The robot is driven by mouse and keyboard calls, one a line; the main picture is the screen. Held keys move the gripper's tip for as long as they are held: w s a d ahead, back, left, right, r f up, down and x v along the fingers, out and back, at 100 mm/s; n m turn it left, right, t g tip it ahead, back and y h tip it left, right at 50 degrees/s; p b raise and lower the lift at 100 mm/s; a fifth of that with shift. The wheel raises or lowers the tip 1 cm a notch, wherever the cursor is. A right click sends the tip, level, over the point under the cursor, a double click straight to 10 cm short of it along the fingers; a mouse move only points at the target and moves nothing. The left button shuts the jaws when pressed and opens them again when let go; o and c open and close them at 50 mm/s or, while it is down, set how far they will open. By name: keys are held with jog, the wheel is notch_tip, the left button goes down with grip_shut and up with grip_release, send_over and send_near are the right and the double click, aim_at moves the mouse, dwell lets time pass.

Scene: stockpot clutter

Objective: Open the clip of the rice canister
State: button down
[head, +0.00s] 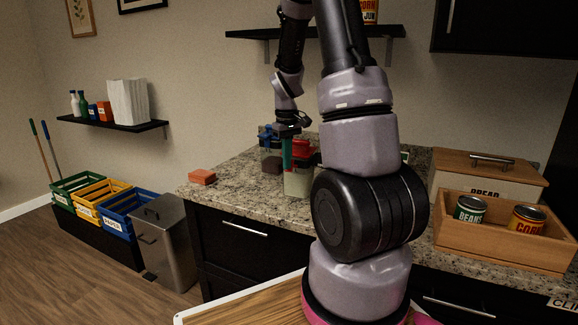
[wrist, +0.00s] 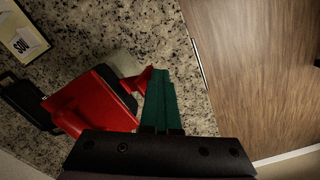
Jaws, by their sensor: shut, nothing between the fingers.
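A canister with a red lid (head: 302,147) and a pale, see-through body (head: 298,184) stands on the counter. No name on it can be read, so I cannot tell if it is the rice canister. My gripper (head: 287,167) points down at its left side in the head view, its teal fingers together and empty. In the wrist view the fingers (wrist: 160,73) are beside the red lid (wrist: 92,103), close to a red piece (wrist: 136,81) at its edge that may be the clip. I cannot tell whether they touch. My arm hides part of the counter.
An orange-red block (head: 202,177) lies at the counter's left end. A wooden crate (head: 493,240) with cans and a bread box (head: 480,178) stand to the right. The granite counter (head: 232,180) is clear between block and canisters.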

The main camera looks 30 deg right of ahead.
jog(key=shift+s+a+f, duration=1.2)
jog(key=shift+s+a, duration=0.65)
jog(key=shift+a, duration=0.3)
notch_tip(320, 180, up, 8)
dwell(0.4)
jog(key=s+a+r+m+t+y, duration=0.1)
jog(key=s+a+r+m+t, duration=0.2)
jog(key=s+r, duration=0.5)
jog(key=s+a+r+m+t+y, duration=0.1)
jog(key=s+a+r+m+t, duration=0.1)
jog(key=s+a+r+t, duration=0.2)
jog(key=s+a+r, duration=0.2)
jog(key=s+r, duration=0.2)
jog(key=r, duration=0.2)
jog(key=shift+m, duration=0.4)
